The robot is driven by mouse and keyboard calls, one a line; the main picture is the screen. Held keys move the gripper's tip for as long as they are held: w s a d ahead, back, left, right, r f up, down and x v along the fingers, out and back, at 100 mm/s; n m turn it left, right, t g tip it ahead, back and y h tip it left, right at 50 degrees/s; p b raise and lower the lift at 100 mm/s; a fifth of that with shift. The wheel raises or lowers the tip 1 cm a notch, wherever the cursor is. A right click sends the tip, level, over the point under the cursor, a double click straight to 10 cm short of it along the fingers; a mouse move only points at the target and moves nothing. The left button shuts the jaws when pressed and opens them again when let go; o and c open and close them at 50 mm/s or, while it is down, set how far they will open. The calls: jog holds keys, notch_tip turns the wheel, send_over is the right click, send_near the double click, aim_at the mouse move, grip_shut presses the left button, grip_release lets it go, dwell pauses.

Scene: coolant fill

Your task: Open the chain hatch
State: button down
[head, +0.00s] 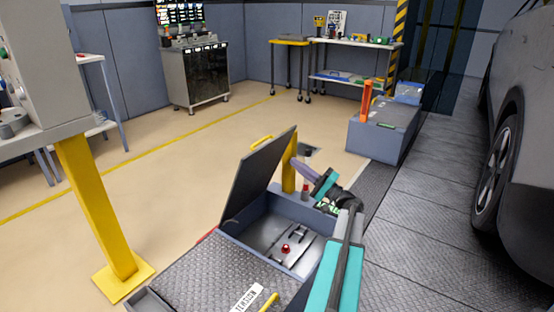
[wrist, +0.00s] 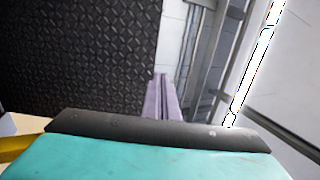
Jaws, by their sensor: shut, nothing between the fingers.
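A hatch lid (head: 258,180) stands raised and tilted over a grey floor box, with a yellow handle (head: 261,142) at its top edge. The box interior (head: 270,235) lies open, showing a red knob (head: 286,248) and metal fittings. A second lid of dark tread plate (head: 205,275) lies flat in front, with a white label and a yellow handle; I cannot tell which is named the chain hatch. My gripper (head: 298,166) is to the right of the raised lid, above the box's far side. Its purple fingers (wrist: 160,85) are shut and empty in the wrist view, beside dark tread plate (wrist: 80,50).
A yellow post (head: 289,165) stands behind my gripper. A yellow-legged console (head: 95,205) is at the left. A grey box (head: 382,132) and a vehicle (head: 520,170) are at the right. The beige floor (head: 190,170) behind the raised lid is mostly clear.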

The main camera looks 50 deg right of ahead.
aim_at(270, 144)
jog(key=shift+m+h, duration=0.3)
jog(key=shift+h, duration=0.3)
jog(key=s+d+f, duration=0.1)
jog(key=s+f+b, duration=0.1)
jog(key=f, duration=0.1)
jog(key=shift+s+d, duration=0.25)
jog(key=shift+d, duration=0.1)
jog(key=shift+w+r, duration=0.1)
jog(key=shift+w, duration=0.05)
jog(key=b+x, duration=0.2)
jog(key=x, duration=1.1)
jog(key=shift+b, duration=0.35)
jog(key=shift+w+r, duration=0.2)
jog(key=shift+w, duration=0.15)
